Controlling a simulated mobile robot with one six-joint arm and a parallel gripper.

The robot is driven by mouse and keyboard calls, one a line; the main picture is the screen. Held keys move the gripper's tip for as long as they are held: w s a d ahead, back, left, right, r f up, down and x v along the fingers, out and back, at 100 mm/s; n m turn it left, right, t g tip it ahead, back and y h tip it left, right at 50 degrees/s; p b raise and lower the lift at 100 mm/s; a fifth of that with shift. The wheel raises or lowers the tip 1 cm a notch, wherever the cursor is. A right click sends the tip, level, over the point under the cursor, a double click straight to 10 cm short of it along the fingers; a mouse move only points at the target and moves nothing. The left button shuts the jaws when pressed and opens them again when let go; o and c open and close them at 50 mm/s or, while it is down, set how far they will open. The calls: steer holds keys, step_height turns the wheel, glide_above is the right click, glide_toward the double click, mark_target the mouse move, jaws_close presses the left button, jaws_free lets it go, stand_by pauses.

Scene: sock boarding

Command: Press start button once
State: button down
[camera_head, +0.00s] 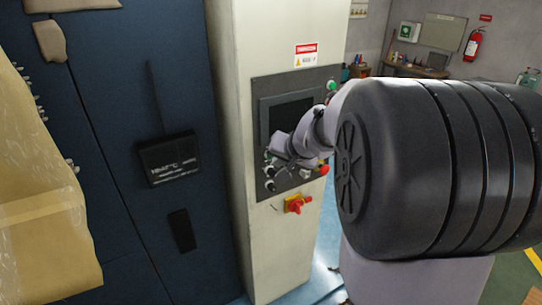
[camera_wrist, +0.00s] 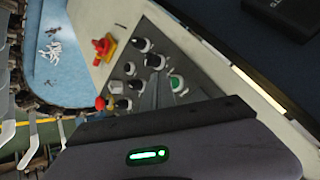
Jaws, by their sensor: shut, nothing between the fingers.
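The control panel (camera_head: 290,185) is a grey plate with a dark screen on a pale cabinet column. In the wrist view, a green button (camera_wrist: 177,84) with a pale ring sits on the panel among several black knobs. Which control is the start button cannot be read from any label. My gripper (camera_head: 276,150) is shut and empty, close in front of the panel's lower left part, just below the screen. Whether it touches a button cannot be told.
A red mushroom button (camera_head: 324,169) is at the panel's lower right. A red and yellow rotary switch (camera_head: 297,204) juts out below the panel. A dark blue cabinet door (camera_head: 110,200) stands left, with brown sheet material (camera_head: 40,200) before it.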

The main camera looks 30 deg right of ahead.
stand_by(0.4)
steer(key=shift+w, duration=0.45)
steer(key=shift+w, duration=0.4)
stand_by(0.4)
steer(key=shift+s+d, duration=0.1)
steer(key=shift+s, duration=0.05)
steer(key=shift+s+b, duration=0.65)
steer(key=shift+s, duration=0.05)
steer(key=shift+s+a+b, duration=0.2)
steer(key=shift+s+b, duration=1.25)
steer(key=shift+s, duration=1.05)
